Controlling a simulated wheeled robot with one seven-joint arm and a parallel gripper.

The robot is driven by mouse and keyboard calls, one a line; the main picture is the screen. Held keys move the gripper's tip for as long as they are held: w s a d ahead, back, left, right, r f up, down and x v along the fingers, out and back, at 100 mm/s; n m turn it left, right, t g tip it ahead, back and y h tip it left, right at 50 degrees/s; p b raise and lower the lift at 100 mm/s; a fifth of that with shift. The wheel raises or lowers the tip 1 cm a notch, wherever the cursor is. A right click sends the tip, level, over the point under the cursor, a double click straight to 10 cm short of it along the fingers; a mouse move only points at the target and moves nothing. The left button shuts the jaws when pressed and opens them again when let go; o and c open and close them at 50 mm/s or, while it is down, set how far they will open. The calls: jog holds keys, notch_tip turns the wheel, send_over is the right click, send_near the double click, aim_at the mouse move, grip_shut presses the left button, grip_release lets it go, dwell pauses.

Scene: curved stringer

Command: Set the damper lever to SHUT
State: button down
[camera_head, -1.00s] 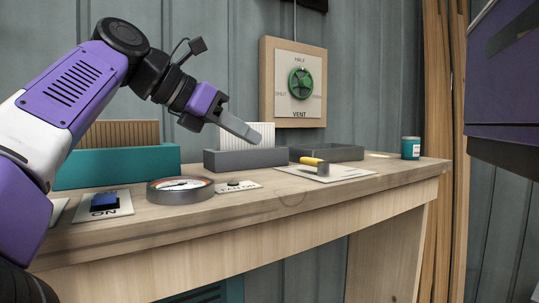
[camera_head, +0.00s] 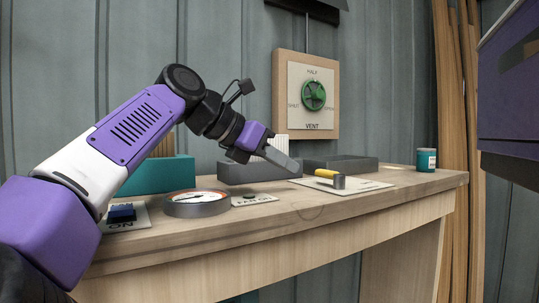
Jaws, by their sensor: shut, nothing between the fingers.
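The damper lever (camera_head: 327,173) has a yellow handle and a grey upright post at its right end. It stands on a pale plate (camera_head: 365,186) on the wooden bench, with its handle pointing left and slightly back. The plate's markings are too small to read. My gripper (camera_head: 297,168) is shut and empty, pointing down to the right. Its tip appears just left of the yellow handle, with a small gap in the picture; the depth between them is hard to judge.
Grey trays (camera_head: 341,164) stand behind the lever. A green VENT wheel (camera_head: 313,95) is on the wall. A teal can (camera_head: 426,160) stands at right.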

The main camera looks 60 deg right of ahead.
aim_at(319, 173)
jog(key=shift+s+d+f, duration=0.2)
jog(key=shift+s+d, duration=0.35)
jog(key=shift+d, duration=0.35)
jog(key=shift+s+d+f, duration=0.2)
jog(key=shift+s+d, duration=0.35)
jog(key=shift+d, duration=0.3)
jog(key=shift+s+d+f, duration=0.2)
jog(key=shift+s+d, duration=0.35)
jog(key=shift+d, duration=0.35)
jog(key=shift+w+d+r+p, duration=0.1)
jog(key=shift+r+p, duration=0.05)
jog(key=shift+p, duration=0.55)
jog(key=shift+g+p, duration=0.3)
jog(key=shift+p, duration=0.1)
